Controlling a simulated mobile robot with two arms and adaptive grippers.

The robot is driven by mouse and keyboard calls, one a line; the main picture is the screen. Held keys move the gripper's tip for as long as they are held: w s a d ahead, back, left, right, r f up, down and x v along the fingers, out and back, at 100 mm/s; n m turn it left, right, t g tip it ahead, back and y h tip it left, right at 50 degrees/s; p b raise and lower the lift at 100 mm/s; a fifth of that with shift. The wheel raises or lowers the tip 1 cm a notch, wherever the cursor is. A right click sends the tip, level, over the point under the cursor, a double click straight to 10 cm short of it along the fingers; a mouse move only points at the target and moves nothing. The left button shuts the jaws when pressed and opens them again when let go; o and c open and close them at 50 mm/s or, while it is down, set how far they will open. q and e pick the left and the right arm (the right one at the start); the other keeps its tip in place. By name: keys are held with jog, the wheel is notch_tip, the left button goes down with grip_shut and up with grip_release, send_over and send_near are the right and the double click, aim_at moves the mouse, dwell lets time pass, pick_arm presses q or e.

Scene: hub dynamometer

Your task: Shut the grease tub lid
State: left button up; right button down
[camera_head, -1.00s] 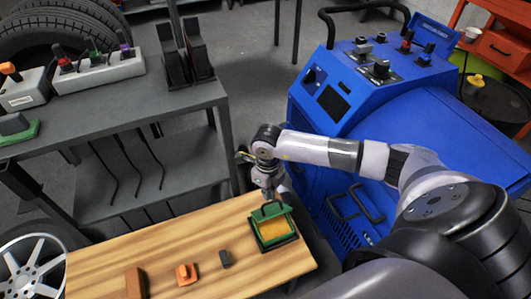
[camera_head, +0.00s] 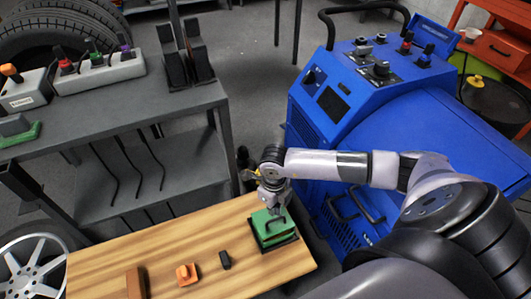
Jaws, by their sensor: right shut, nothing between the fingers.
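The grease tub (camera_head: 276,244) sits near the right end of the wooden bench. Its body is dark green. Its green lid (camera_head: 263,226), with a dark handle, lies over the top and hides the yellow grease; whether it is fully flush I cannot tell. My right gripper (camera_head: 276,208) points down at the far side of the lid, shut with nothing in it, at or just above the lid. Contact is hard to tell. My left gripper is not in view.
On the wooden bench (camera_head: 200,240) stand an orange block (camera_head: 187,274), a small dark block (camera_head: 225,260) and a brown block (camera_head: 136,283). A grey shelf (camera_head: 110,110) stands behind at left. The blue dynamometer machine (camera_head: 400,115) is close on the right.

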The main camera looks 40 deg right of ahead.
aim_at(276, 219)
jog(key=shift+s+a+f, duration=0.15)
jog(key=shift+s+f, duration=0.2)
jog(key=shift+s, duration=0.25)
jog(key=shift+s+f, duration=0.3)
jog(key=shift+f, duration=0.15)
jog(key=shift+s+a+f+b, duration=0.15)
jog(key=shift+s+f+b, duration=0.15)
jog(key=shift+s, duration=0.15)
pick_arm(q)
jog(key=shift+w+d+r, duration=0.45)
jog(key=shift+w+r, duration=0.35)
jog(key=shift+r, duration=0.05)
pick_arm(e)
jog(key=shift+f, duration=0.1)
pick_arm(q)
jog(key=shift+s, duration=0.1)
